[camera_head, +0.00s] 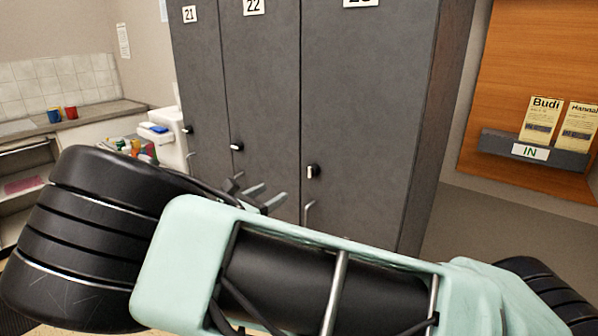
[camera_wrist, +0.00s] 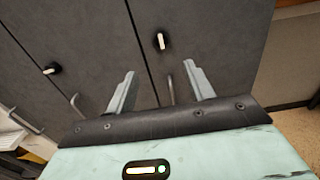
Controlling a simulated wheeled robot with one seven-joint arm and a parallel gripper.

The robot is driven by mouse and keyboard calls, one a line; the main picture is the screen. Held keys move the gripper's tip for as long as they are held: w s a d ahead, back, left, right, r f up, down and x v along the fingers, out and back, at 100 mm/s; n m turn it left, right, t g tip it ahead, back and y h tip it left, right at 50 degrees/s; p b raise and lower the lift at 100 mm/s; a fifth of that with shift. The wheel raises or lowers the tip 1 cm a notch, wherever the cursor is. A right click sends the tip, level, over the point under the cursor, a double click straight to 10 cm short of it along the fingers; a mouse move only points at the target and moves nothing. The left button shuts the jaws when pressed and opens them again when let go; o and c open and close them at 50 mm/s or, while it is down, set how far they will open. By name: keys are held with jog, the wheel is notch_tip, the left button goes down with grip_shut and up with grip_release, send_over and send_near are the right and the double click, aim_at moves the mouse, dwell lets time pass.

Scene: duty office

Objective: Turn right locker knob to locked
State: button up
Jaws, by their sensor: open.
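The right locker (camera_head: 365,110) is a grey door at the right end of the locker row. Its black knob (camera_head: 313,171) has a white pointer that stands about upright, and a door handle (camera_head: 308,212) sits below it. The knob also shows in the wrist view (camera_wrist: 160,42), just beyond the fingertips and between their lines. My gripper (camera_head: 257,188) is open and empty, in front of the lockers and left of the right knob in the head view. In the wrist view, its two fingers (camera_wrist: 160,68) are apart and point toward the door, not touching the knob.
The middle locker (camera_head: 258,80) has a knob (camera_head: 237,147) with its pointer roughly level. The left locker (camera_head: 200,90) stands beside it. A counter with cups (camera_head: 70,113) is at far left. An orange board (camera_head: 520,60) with a grey "IN" tray (camera_head: 495,147) hangs at right.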

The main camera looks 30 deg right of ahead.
aim_at(309, 172)
jog(key=p+x, duration=0.3)
jog(key=x, duration=1.2)
jog(key=shift+w+d+f, duration=0.1)
jog(key=shift+d, duration=0.3)
jog(key=c, duration=1)
